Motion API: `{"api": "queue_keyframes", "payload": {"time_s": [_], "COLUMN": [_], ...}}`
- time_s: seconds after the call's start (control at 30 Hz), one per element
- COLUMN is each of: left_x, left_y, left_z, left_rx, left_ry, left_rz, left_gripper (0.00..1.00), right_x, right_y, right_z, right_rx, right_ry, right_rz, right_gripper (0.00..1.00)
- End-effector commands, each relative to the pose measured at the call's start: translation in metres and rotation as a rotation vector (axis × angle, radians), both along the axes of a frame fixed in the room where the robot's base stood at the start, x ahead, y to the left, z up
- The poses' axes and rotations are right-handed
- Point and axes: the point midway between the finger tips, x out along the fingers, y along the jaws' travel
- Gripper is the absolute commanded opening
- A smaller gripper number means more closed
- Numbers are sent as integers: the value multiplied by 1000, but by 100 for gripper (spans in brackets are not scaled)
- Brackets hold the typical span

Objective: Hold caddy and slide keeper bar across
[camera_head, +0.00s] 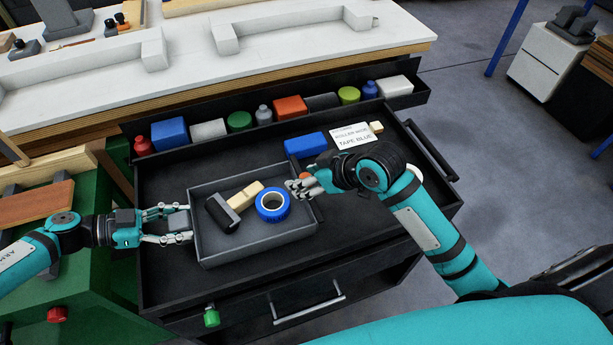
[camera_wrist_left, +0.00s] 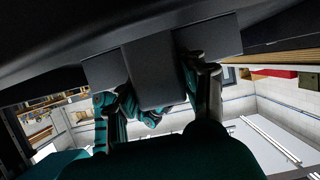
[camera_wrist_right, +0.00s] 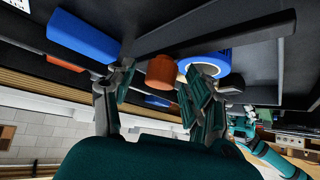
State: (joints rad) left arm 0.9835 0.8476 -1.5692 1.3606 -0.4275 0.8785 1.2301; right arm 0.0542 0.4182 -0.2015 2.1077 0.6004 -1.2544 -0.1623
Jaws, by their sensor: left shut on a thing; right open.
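The grey caddy (camera_head: 262,246) sits in the open black drawer and holds a blue tape roll (camera_head: 273,205), a dark roller (camera_head: 222,213) and a pale wood piece (camera_head: 246,195). My left gripper (camera_head: 168,224) is shut on the grey tab at the caddy's left side; the tab (camera_wrist_left: 155,65) also shows in the left wrist view. My right gripper (camera_head: 300,187) is open at the caddy's right rim. An orange-brown knob (camera_wrist_right: 161,72) lies between its fingers in the right wrist view. I cannot clearly pick out the keeper bar; the right hand hides part of that area.
A blue block (camera_head: 305,145) and a white label card (camera_head: 352,135) lie behind the caddy. A rack at the drawer's back holds several coloured bottles and blocks, including an orange one (camera_head: 290,107). Bare drawer floor (camera_head: 165,275) shows left of and before the caddy.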

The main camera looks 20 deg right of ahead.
Motion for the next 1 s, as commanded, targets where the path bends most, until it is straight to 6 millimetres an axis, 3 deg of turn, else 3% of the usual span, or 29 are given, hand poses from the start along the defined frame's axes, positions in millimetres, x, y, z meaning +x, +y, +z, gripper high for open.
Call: {"api": "queue_keyframes", "payload": {"time_s": [0.27,0.7,1.0], "left_x": [0,0,0], "left_y": [0,0,0], "left_z": [0,0,0], "left_rx": [0,0,0], "left_ry": [0,0,1], "left_rz": [1,0,0], "left_gripper": [8,8,8], "right_x": [1,1,1], "right_y": [1,0,3], "right_z": [-1,-1,-1], "right_rx": [0,-1,0], "right_ry": [-1,0,-1], "right_rz": [1,-1,1], "right_gripper": [53,0,0]}}
